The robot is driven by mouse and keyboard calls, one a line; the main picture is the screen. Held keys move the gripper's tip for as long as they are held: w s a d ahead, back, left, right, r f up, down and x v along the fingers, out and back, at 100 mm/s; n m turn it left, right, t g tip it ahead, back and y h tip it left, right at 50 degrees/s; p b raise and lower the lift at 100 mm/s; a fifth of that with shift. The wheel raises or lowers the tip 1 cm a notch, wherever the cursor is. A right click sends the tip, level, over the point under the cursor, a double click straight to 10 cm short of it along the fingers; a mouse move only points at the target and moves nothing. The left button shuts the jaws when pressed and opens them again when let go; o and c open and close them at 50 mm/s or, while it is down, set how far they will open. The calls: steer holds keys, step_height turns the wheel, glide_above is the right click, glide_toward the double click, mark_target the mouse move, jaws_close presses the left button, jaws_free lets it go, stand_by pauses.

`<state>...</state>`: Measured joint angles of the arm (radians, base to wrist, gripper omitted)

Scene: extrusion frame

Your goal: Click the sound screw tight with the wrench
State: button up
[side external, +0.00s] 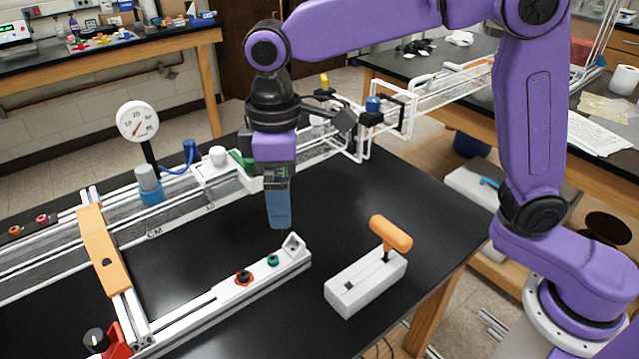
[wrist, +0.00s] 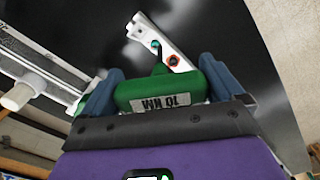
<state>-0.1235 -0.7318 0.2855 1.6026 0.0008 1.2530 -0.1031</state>
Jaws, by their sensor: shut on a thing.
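My gripper (side external: 279,210) points down over the near rail, its blue fingers shut on a green wrench (wrist: 160,92). The wrench's T-handle is marked "10 NM" in the wrist view, where my gripper (wrist: 157,88) holds it from both sides. Its shaft points towards the rail end. A green-ringed screw (side external: 272,260) sits near that end and also shows in the wrist view (wrist: 155,45). A red-ringed screw (side external: 244,278) sits farther along the rail; it shows in the wrist view (wrist: 173,60). The shaft tip looks above the rail; I cannot tell whether it touches anything.
A white block (side external: 365,284) holds an orange T-handle wrench (side external: 390,233) upright and has an empty hole. A white bracket (side external: 293,246) stands at the rail end. An orange crosspiece (side external: 103,250) and a dial gauge (side external: 138,121) are left. Black table is clear around the block.

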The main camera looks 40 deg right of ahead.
steer(key=shift+w+a+f+m, duration=0.25)
steer(key=shift+w+m, duration=0.1)
steer(key=shift+w, duration=0.15)
steer(key=shift+w+a+f+m, duration=0.2)
steer(key=shift+w+f+m, duration=0.1)
steer(key=shift+w+m, duration=0.15)
steer(key=shift+w+a+f+m, duration=0.2)
steer(key=shift+w+f+m, duration=0.1)
steer(key=shift+w, duration=0.2)
steer(key=shift+f, duration=2.8)
steer(key=shift+f, duration=0.65)
steer(key=shift+m, duration=0.7)
steer(key=shift+m, duration=0.8)
